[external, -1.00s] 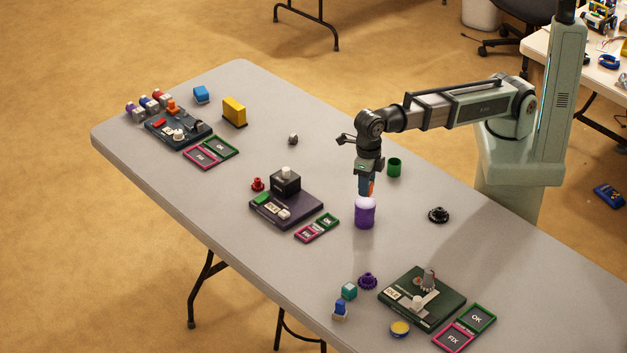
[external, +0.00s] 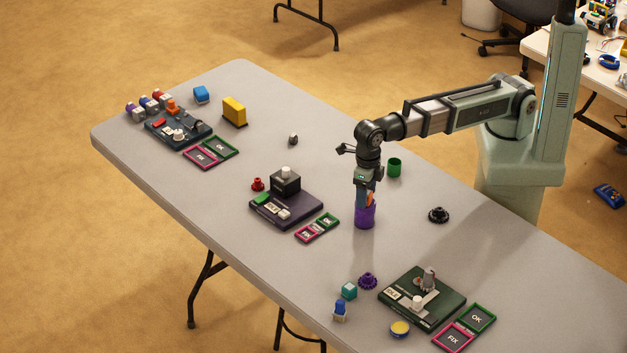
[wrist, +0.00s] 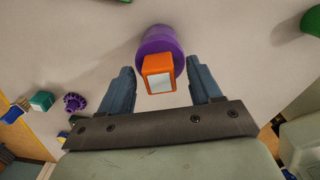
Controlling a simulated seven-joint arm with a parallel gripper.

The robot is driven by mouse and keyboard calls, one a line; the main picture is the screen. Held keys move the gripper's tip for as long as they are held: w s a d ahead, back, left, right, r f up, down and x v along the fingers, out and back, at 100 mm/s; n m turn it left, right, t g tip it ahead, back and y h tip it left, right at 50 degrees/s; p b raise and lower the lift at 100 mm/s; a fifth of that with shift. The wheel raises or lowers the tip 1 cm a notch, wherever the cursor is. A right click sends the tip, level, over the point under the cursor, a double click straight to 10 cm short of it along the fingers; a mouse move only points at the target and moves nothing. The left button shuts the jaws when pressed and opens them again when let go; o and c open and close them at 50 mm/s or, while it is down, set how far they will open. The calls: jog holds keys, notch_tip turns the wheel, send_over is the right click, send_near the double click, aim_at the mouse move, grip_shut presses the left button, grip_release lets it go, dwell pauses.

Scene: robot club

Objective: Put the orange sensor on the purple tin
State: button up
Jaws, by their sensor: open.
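The purple tin (external: 364,218) stands upright on the grey table, near the middle. It also shows in the wrist view (wrist: 158,42), behind the sensor. The orange sensor (wrist: 158,69), a small block with a pale face, appears to rest on the tin's top. In the external view the sensor (external: 371,199) is partly hidden by a finger. My gripper (external: 366,199) points down just over the tin, with its blue fingers on either side of the sensor. The wrist view shows the fingers spread, with a gap on each side of the sensor.
A green cup (external: 394,168) stands behind the tin, and a black gear (external: 438,215) lies to its right. A dark purple station (external: 286,209) is to its left. A purple gear (external: 367,281) and a dark green station (external: 422,299) are in front. The table around the tin is clear.

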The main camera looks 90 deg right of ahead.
notch_tip(320, 180, up, 12)
jog(key=shift+r, duration=0.15)
dwell(0.7)
